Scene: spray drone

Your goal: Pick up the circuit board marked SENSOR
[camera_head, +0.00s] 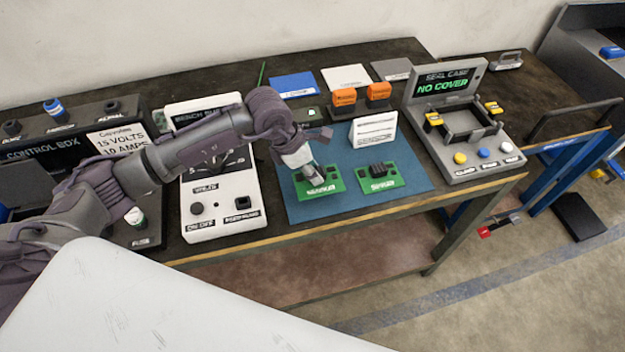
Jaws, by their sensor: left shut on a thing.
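Two green circuit boards lie on the blue mat (345,203). The left board (334,185) has a small label that looks like SENSOR. The right board (398,180) has a dark part on top and a label that looks like SPARE. My left gripper (313,174) reaches down onto the left board and is shut on it, covering its middle. The board looks level and at mat height; I cannot tell whether it is lifted. My right gripper is not in view.
Behind the boards stands a white card (374,130), with two orange-topped items (344,97) beyond. A white bench supply (222,215) is to the left, a grey case reading NO COVER (466,140) to the right. The mat's front right is clear.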

